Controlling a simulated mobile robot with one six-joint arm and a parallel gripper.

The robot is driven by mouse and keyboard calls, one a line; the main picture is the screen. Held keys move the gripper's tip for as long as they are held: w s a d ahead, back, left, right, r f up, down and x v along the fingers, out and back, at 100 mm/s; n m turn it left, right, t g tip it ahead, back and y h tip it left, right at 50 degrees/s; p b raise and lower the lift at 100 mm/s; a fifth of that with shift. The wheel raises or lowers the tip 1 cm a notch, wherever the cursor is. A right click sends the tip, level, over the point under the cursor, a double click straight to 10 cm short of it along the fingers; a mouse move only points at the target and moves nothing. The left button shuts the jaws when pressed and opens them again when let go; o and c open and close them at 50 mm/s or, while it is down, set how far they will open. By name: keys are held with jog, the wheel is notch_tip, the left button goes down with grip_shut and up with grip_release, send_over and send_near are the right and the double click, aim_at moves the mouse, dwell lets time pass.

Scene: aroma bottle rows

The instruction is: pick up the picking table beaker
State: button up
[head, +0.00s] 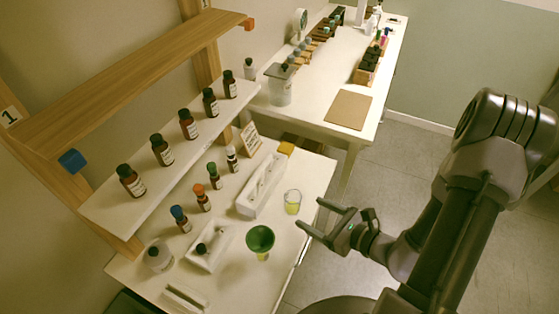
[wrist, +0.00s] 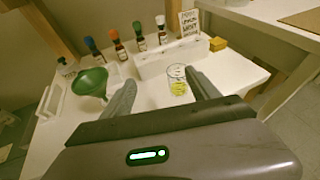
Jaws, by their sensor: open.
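The beaker (head: 292,202) is a small clear glass with yellow-green liquid at its bottom. It stands upright on the white picking table (head: 313,178), near the edge on my arm's side. In the wrist view the beaker (wrist: 177,80) shows beyond and between my two fingers. My gripper (head: 310,216) is open and empty, just to the right of the beaker in the head view and apart from it. In the wrist view my gripper's fingers (wrist: 163,90) reach forward on both sides of the beaker's line. Nothing hides the beaker.
A green funnel (head: 260,238) stands close to the beaker, at the wrist view's left. A long white tray (head: 262,186) lies behind it. Several small capped bottles (head: 203,198) stand farther back, with a shelf (head: 180,150) above. A yellow block (head: 286,148) sits at the far corner.

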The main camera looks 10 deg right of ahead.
aim_at(288, 199)
notch_tip(288, 199, down, 4)
jog(key=d+m+h, duration=0.2)
jog(key=m, duration=0.1)
jog(key=shift+t, duration=0.3)
jog(key=b+x, duration=0.1)
jog(key=x, duration=0.4)
jog(key=b+x, duration=0.2)
jog(key=x, duration=0.4)
jog(key=b+x, duration=0.1)
jog(key=x, duration=0.4)
jog(key=shift+w+f, duration=0.3)
jog(key=shift+f, duration=0.2)
jog(key=shift+d, duration=0.1)
jog(key=c, duration=1.5)
